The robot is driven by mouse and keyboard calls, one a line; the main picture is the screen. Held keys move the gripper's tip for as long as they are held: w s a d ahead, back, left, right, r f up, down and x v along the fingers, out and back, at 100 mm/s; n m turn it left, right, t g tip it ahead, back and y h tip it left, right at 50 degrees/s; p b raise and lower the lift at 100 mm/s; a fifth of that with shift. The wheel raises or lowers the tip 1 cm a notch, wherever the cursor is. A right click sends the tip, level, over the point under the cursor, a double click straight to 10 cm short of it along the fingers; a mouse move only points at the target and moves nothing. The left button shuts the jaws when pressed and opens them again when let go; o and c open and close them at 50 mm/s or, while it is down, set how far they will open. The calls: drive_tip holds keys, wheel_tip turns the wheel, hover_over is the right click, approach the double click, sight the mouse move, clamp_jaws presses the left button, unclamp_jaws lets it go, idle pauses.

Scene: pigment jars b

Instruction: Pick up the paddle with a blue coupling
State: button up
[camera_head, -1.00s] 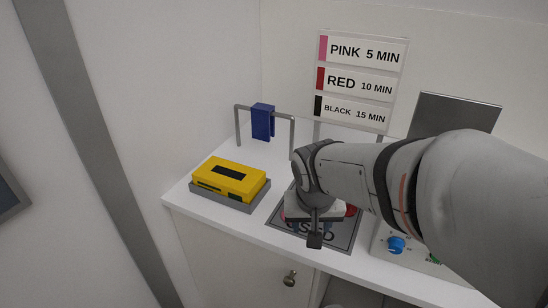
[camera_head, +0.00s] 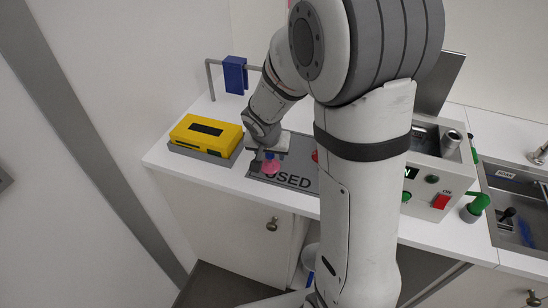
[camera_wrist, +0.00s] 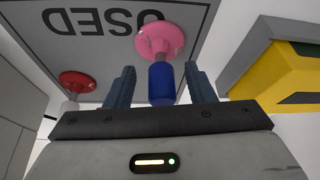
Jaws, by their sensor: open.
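A paddle with a blue coupling (camera_wrist: 161,84) and a pink disc (camera_wrist: 160,40) stands on the grey mat marked USED (camera_wrist: 205,12). In the head view its pink disc (camera_head: 271,169) shows at the mat's left end, just below my gripper (camera_head: 268,158). In the wrist view my gripper (camera_wrist: 160,76) is open, with one finger on each side of the blue coupling. Gaps show between the fingers and the coupling. A second paddle with a red disc (camera_wrist: 76,82) and a whitish coupling (camera_wrist: 70,106) stands on the same mat, outside the fingers.
A yellow box (camera_head: 206,133) on a grey base sits close to the left of my gripper. A blue object (camera_head: 235,75) hangs on a grey rail behind. A control box with a red switch (camera_head: 440,202) and a sink (camera_head: 520,205) are at the right. My arm hides the counter's middle.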

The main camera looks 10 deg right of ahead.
drive_tip(key=shift+x, duration=1.4)
drive_tip(key=shift+c, duration=0.2)
clamp_jaws()
